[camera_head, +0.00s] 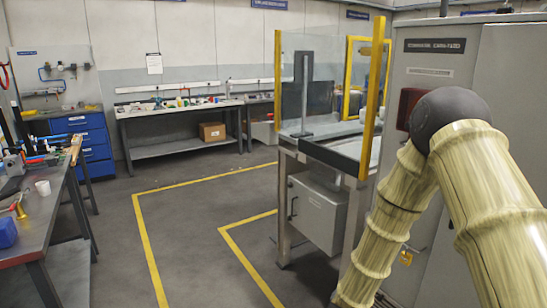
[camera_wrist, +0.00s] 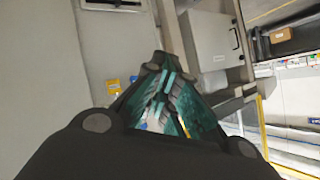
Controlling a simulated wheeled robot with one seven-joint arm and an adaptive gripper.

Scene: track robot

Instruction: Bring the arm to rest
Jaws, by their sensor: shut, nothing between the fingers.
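My gripper (camera_wrist: 160,66) shows in the wrist view, its dark fingers meeting at the tips. It is shut and holds nothing. In the wrist view it hangs in front of a grey cabinet wall and apart from the surfaces behind it. In the head view my arm rises at the right, bends at a dark joint and runs down past the lower edge. The gripper itself is out of that view.
A tall grey control cabinet (camera_head: 430,78) stands close behind my arm. Left of it is a guarded station with a clear panel and yellow posts (camera_head: 376,90). A cluttered workbench (camera_head: 50,215) is at the far left. The floor (camera_head: 110,245) between is clear.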

